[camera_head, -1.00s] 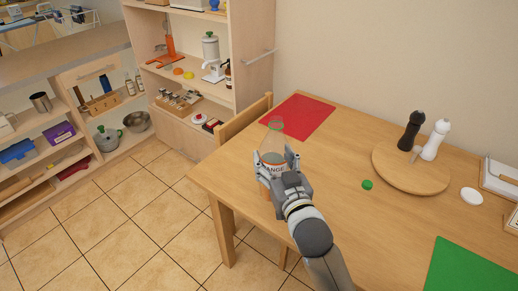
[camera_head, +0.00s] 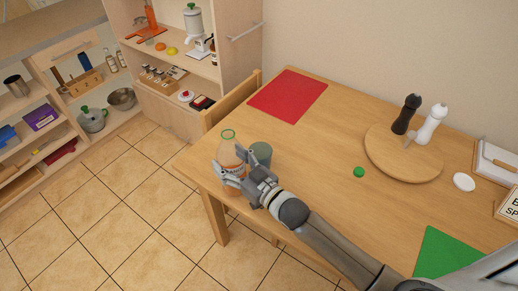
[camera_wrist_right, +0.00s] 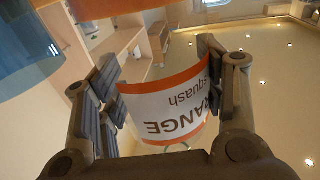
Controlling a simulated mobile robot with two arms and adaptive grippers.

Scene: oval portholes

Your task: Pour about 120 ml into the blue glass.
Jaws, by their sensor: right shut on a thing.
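My right gripper (camera_head: 240,178) is shut around the body of a clear bottle (camera_head: 229,153) with a green ring at its neck. The bottle looks close to upright, near the table's left edge. Its white and orange label, with the words "ANGE" and "squash", shows between the fingers in the right wrist view (camera_wrist_right: 178,105). The blue glass (camera_head: 261,153) stands on the table just right of the bottle, its lower part hidden by my gripper. It also shows at the upper left of the right wrist view (camera_wrist_right: 25,45). The liquid level is unclear. My left gripper is out of view.
A small green cap (camera_head: 359,172) lies on the table. A round wooden board (camera_head: 390,160) carries a black mill (camera_head: 407,114) and a white mill (camera_head: 432,124). Red mat (camera_head: 288,95) and green mat (camera_head: 448,256) lie flat. A chair (camera_head: 228,103) stands behind the table.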

